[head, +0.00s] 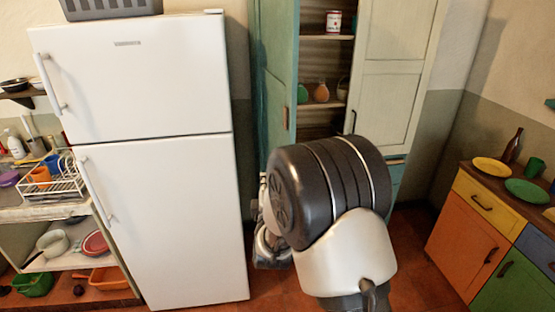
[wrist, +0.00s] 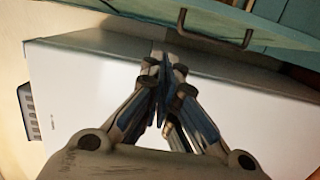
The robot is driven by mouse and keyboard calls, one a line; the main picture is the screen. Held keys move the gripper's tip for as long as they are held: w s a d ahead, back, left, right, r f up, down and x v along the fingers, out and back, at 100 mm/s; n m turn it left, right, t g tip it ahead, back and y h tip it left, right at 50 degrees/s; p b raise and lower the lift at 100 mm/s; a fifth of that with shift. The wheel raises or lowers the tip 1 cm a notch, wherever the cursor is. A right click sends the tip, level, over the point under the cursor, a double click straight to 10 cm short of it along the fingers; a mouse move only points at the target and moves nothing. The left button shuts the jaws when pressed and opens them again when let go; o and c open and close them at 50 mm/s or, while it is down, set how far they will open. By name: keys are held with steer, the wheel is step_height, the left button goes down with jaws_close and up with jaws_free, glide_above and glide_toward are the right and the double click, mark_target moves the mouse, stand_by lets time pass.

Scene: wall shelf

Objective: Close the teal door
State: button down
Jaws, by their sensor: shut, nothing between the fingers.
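The teal door (head: 278,75) stands open at the left side of the tall cabinet in the head view, swung out beside the fridge. In the wrist view the teal door (wrist: 205,17) crosses the top right, with a dark bar handle (wrist: 216,41) on it. My gripper (wrist: 166,68) is shut and empty, its fingertips just below the door in that view, with the fridge behind them. I cannot tell whether they touch the door. In the head view my arm hides most of the gripper and the door's lower part.
The white fridge (head: 160,190) stands close left of the door. The cabinet's cream right door (head: 392,85) is shut; a can (head: 333,22) and vases stand on the open shelves. A colourful sideboard (head: 470,235) is at the right. Some red floor is clear before it.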

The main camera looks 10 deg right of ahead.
steer(key=w+d+b, duration=0.1)
steer(key=w+d, duration=0.4)
steer(key=w, duration=0.5)
steer(key=shift+w+d, duration=0.1)
